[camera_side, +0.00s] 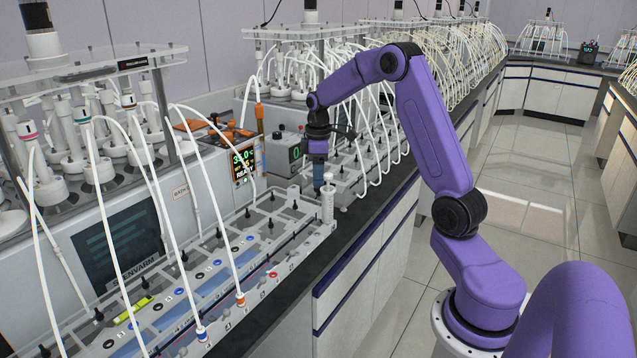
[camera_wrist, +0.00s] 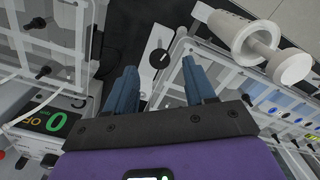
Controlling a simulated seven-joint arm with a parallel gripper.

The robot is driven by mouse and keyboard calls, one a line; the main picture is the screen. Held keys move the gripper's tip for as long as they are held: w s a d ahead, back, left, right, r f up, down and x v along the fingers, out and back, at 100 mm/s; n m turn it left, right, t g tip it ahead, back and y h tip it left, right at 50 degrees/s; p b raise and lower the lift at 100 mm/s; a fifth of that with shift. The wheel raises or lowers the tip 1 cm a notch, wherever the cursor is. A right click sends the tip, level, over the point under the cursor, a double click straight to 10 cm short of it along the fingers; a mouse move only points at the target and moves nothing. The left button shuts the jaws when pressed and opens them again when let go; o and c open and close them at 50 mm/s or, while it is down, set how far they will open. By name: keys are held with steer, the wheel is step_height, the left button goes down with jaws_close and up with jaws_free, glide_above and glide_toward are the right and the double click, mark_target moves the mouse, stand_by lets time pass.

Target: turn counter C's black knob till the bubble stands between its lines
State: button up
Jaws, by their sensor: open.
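A round black knob (camera_wrist: 159,58) with a pale pointer mark sits on a narrow white plate (camera_wrist: 147,82) in the wrist view. No letter is readable on it, so I cannot tell whether it is counter C's. My gripper (camera_wrist: 159,67) is open, its two blue fingers apart, with the knob in line with the gap between their tips. I cannot tell the height left between tips and knob. In the side view my gripper (camera_side: 318,188) points down by the row of counters (camera_side: 215,270); the knob is hidden there. I cannot make out the bubble or its lines.
A white plunger-like cylinder (camera_wrist: 245,40) lies close to the right finger; it stands upright in the side view (camera_side: 327,206). Clear counter frames flank the plate. A box with a green display (camera_wrist: 50,122) is at left. White tubes (camera_side: 160,215) arch over the counters.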

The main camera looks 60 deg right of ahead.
steer(key=shift+f, duration=1.45)
jaws_close()
steer(key=shift+m, duration=1.2)
jaws_free()
steer(key=shift+r, duration=0.1)
step_height(320, 180, up, 17)
steer(key=shift+r, duration=0.2)
